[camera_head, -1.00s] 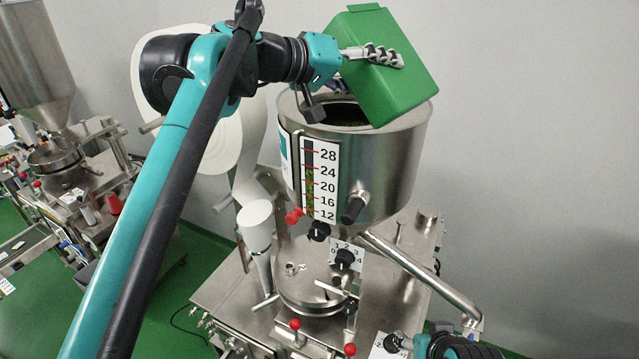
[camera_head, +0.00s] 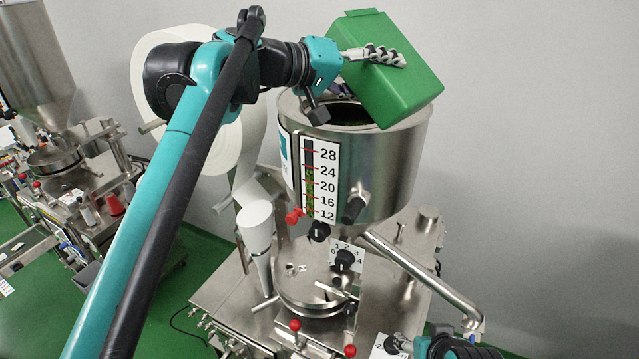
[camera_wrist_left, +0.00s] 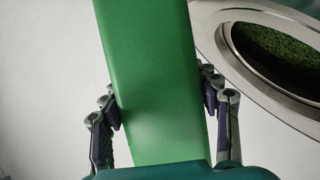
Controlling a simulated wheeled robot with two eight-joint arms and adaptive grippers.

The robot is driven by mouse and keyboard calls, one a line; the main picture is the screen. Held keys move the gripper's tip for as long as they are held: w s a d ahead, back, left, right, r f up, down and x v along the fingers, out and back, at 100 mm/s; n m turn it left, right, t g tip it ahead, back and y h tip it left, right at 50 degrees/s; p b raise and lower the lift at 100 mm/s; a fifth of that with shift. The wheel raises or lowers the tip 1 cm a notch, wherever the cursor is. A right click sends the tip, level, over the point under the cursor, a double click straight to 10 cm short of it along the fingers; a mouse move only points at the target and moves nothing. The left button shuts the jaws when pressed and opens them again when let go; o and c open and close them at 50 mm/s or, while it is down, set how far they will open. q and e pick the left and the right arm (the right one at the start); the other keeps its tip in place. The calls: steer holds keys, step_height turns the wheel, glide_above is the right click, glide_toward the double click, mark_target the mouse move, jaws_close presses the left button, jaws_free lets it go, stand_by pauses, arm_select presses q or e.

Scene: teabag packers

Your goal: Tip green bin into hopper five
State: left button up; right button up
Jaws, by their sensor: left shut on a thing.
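The green bin (camera_head: 393,75) is tilted above the right part of the steel hopper (camera_head: 385,150) in the head view. My left gripper (camera_head: 385,57) is shut on the bin and reaches it from the left. In the left wrist view the bin (camera_wrist_left: 155,80) stands between the two fingers (camera_wrist_left: 165,110). Green leafy material (camera_wrist_left: 275,55) shows inside the hopper mouth there. The inside of the bin is hidden.
The hopper's level scale (camera_head: 322,180) faces front with green behind its lower marks. A white paper roll (camera_head: 215,135) stands behind my left arm. A steel pipe (camera_head: 425,280) runs down right of the hopper. Another machine (camera_head: 50,150) stands at the left.

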stand_by(0.4)
arm_select(q)
steer(key=shift+s+d+f+n, duration=0.1)
steer(key=shift+d+f+n, duration=0.1)
steer(key=shift+n, duration=0.1)
steer(key=shift+f+h+b, duration=0.1)
steer(key=shift+h+b, duration=0.2)
steer(key=shift+b, duration=0.1)
stand_by(0.6)
steer(key=shift+f+n, duration=0.15)
steer(key=shift+n, duration=0.25)
steer(key=shift+f+b, duration=0.1)
steer(key=shift+b, duration=0.2)
stand_by(0.7)
steer(key=shift+s+f+n+h, duration=0.1)
steer(key=shift+f+n+h, duration=0.05)
steer(key=shift+n+h, duration=0.2)
steer(key=shift+f+b, duration=0.1)
steer(key=shift+b, duration=0.2)
stand_by(0.7)
steer(key=shift+f+n, duration=0.2)
steer(key=shift+n, duration=0.35)
